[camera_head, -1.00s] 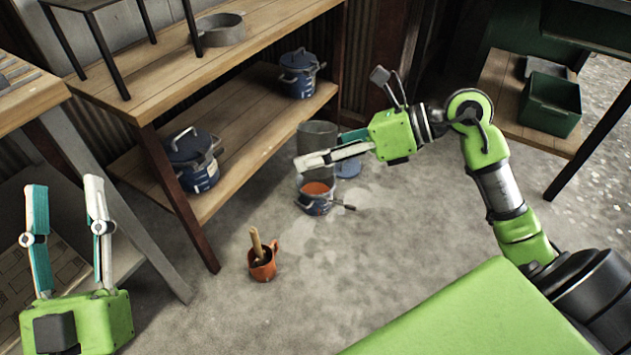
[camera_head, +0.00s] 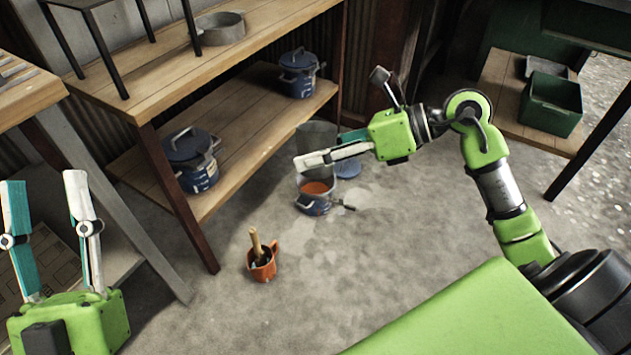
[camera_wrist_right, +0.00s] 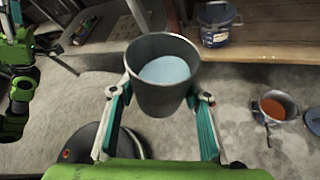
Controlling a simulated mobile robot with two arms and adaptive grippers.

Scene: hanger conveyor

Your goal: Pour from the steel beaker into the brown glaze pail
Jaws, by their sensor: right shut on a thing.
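The steel beaker (camera_head: 317,132) is a grey metal cup, partly hidden by my right gripper (camera_head: 318,151) in the head view. In the right wrist view the beaker (camera_wrist_right: 163,88) stands between the two fingers, roughly upright, with pale blue content inside. My right gripper is shut on it. The pail with orange-brown glaze (camera_head: 315,188) and a blue lower side stands on the floor, just below the beaker in the head view. In the right wrist view this pail (camera_wrist_right: 276,107) is to the right, apart from the beaker. My left gripper (camera_head: 42,178) is open and empty at the far left.
A blue lid (camera_head: 348,169) lies beside the pail. An orange jug (camera_head: 263,268) with a wooden-handled tool stands on the floor. Lidded blue pots (camera_head: 191,160) (camera_head: 298,75) sit on the lower shelf (camera_head: 245,135). A green bin (camera_head: 551,103) is at right.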

